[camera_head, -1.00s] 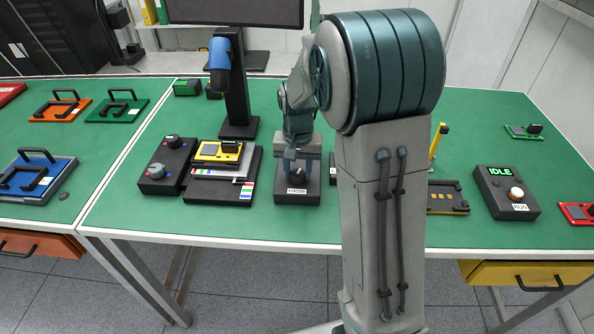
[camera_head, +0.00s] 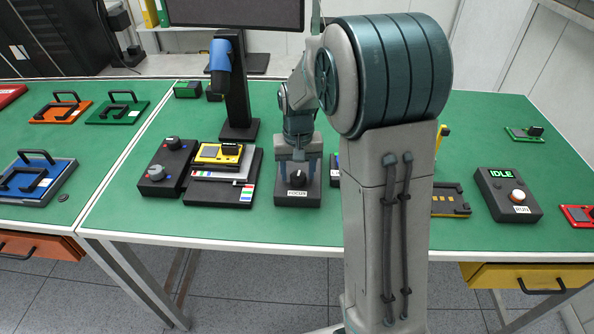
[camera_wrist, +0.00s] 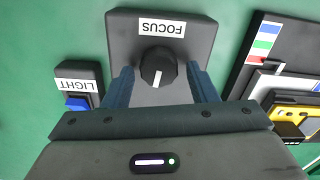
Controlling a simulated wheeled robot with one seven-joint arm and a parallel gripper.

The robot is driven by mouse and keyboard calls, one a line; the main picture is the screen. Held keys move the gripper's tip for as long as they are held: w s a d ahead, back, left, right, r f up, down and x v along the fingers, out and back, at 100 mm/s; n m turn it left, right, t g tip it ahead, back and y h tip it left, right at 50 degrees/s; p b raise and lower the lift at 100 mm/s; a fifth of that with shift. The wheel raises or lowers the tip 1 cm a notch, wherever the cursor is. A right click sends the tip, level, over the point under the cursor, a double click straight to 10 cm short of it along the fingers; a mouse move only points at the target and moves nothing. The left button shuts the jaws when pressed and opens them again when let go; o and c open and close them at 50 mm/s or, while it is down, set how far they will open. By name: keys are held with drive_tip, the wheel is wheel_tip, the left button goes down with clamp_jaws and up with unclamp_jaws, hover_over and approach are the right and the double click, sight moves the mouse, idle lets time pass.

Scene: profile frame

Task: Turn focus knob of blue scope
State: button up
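The blue scope (camera_head: 219,55) is a blue tube on a black upright stand (camera_head: 237,95). In front of it sits a dark box labelled FOCUS (camera_head: 297,198), also seen upside down in the wrist view (camera_wrist: 190,35). Its round black knob (camera_head: 297,178) has a white pointer line, which shows clearly in the wrist view (camera_wrist: 158,66). My gripper (camera_head: 298,167) is above the box, pointing down. In the wrist view my gripper (camera_wrist: 162,84) is open, one finger on each side of the knob with gaps visible. Neither finger appears to touch it.
A LIGHT box with a blue switch (camera_wrist: 78,103) stands close beside the focus box. A black stage with a yellow device (camera_head: 219,153) and a two-knob box (camera_head: 165,165) are to the left. An IDLE/RUN box (camera_head: 506,193) is at the right.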

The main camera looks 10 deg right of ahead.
sight(298, 175)
idle(0.3)
wheel_tip(298, 175, up, 14)
idle(0.4)
drive_tip(key=shift+f, duration=0.1)
drive_tip(key=s+f+t, duration=0.1)
drive_tip(key=s+f, duration=0.1)
drive_tip(key=s, duration=0.8)
drive_tip(key=s+f+n+t, duration=0.1)
drive_tip(key=s+f+t, duration=0.1)
drive_tip(key=s, duration=0.9)
drive_tip(key=shift+s+f+n, duration=0.3)
drive_tip(key=shift+f, duration=0.25)
